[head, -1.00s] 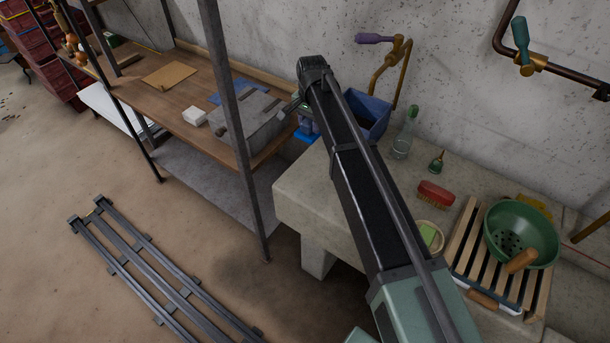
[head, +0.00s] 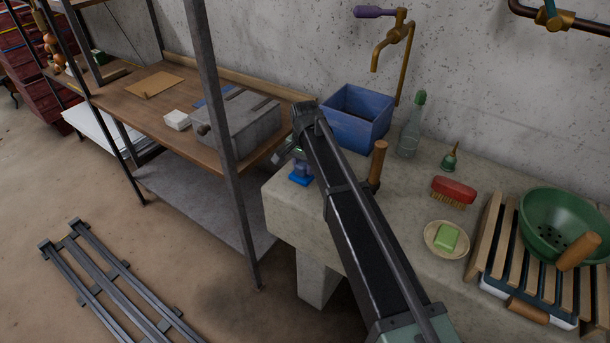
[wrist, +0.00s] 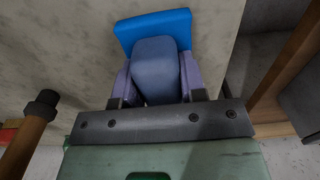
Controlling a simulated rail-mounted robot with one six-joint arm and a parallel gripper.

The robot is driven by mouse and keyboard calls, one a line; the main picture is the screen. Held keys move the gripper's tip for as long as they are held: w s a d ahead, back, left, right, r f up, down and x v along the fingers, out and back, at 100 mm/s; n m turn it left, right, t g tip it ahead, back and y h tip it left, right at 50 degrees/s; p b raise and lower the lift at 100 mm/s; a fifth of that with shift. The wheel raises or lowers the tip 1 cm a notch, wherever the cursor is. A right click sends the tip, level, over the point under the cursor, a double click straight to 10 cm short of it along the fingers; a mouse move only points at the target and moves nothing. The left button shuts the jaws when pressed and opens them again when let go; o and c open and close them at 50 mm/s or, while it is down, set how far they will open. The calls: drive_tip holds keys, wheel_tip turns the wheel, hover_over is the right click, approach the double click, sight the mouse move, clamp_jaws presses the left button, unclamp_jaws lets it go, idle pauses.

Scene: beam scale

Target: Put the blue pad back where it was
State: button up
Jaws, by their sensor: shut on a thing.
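The blue pad (head: 301,179) is a bright blue flat piece with a grey-blue grip block on it. It is over the left end of the stone counter (head: 283,208) in the head view. The pad also shows in the wrist view (wrist: 155,27), at the top, beyond the fingers. My gripper (wrist: 158,75) is shut on the grip block, with a purple finger on each side. In the head view my gripper (head: 301,165) is partly hidden by my arm. I cannot tell whether the pad touches the stone.
A blue bin (head: 355,120) stands behind my arm, near a wooden handle (head: 377,165). A green bottle (head: 411,125), red brush (head: 454,191) and soap dish (head: 446,240) are to the right. A grey box (head: 240,123) sits on the wooden bench, beside a shelf post (head: 215,120).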

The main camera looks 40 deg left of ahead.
drive_tip(key=shift+r, duration=0.1)
drive_tip(key=shift+c, duration=0.4)
drive_tip(key=shift+f, duration=0.3)
drive_tip(key=o, duration=1)
drive_tip(key=shift+r, duration=0.1)
wheel_tip(320, 180, up, 12)
drive_tip(key=p, duration=1.2)
drive_tip(key=shift+r+p, duration=0.25)
drive_tip(key=shift+p, duration=0.05)
